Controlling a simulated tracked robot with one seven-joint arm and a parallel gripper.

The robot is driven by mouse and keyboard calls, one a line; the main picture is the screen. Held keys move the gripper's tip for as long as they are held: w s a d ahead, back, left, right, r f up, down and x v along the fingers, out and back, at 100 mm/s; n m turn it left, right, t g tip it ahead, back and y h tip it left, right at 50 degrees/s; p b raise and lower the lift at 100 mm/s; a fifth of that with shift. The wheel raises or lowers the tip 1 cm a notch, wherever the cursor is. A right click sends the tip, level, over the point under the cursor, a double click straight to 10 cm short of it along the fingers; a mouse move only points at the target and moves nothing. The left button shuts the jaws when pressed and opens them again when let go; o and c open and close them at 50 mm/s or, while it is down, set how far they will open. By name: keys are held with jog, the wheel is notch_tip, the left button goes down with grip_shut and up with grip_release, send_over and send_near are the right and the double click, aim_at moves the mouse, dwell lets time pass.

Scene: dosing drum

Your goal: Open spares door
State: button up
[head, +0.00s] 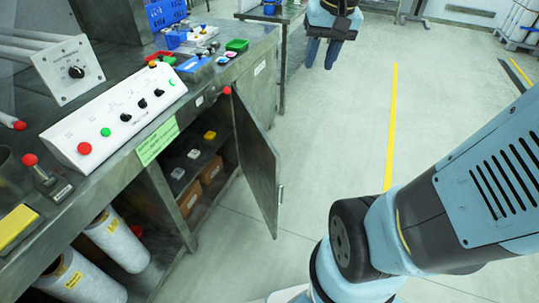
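In the head view, a grey metal cabinet door (256,160) under the workbench stands swung outward. Its small handle (280,192) is near the free edge. Inside the cabinet (180,180) I see small boxes on an upper shelf and brown boxes below. My gripper (322,52) is at the top of the view, above the floor and apart from the door, to its upper right. Its dark fingers point down with a gap between them, and nothing shows in it.
The workbench (240,72) carries a control panel (115,112) and coloured bins. A red knob (227,90) sits at its front edge. White rolls (115,240) fill the open bay at lower left. The floor with a yellow line (391,130) is clear to the right.

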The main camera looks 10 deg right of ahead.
jog(key=w+d+f+m+g+y, duration=0.3)
jog(key=w+d+f, duration=0.1)
jog(key=w+f, duration=0.65)
jog(key=w+d+f+m+g+y, duration=0.2)
jog(key=w+d+f+g, duration=0.1)
jog(key=w+f, duration=0.7)
jog(key=w+d+f+m+y, duration=0.2)
jog(key=w+d+f+y, duration=0.1)
jog(key=f, duration=0.7)
jog(key=w+d+f+m+y, duration=0.2)
jog(key=w+d+f, duration=0.1)
jog(key=f, duration=0.7)
notch_tip(320, 180, down, 12)
jog(key=s+d+m+y, duration=0.1)
jog(key=m+y, duration=0.1)
jog(key=y, duration=0.1)
jog(key=m+t+y, duration=0.4)
jog(key=m, duration=0.2)
send_over(282, 202)
jog(key=f, duration=1.9)
jog(key=shift+w+f, duration=0.1)
jog(key=shift+w, duration=0.2)
grip_shut()
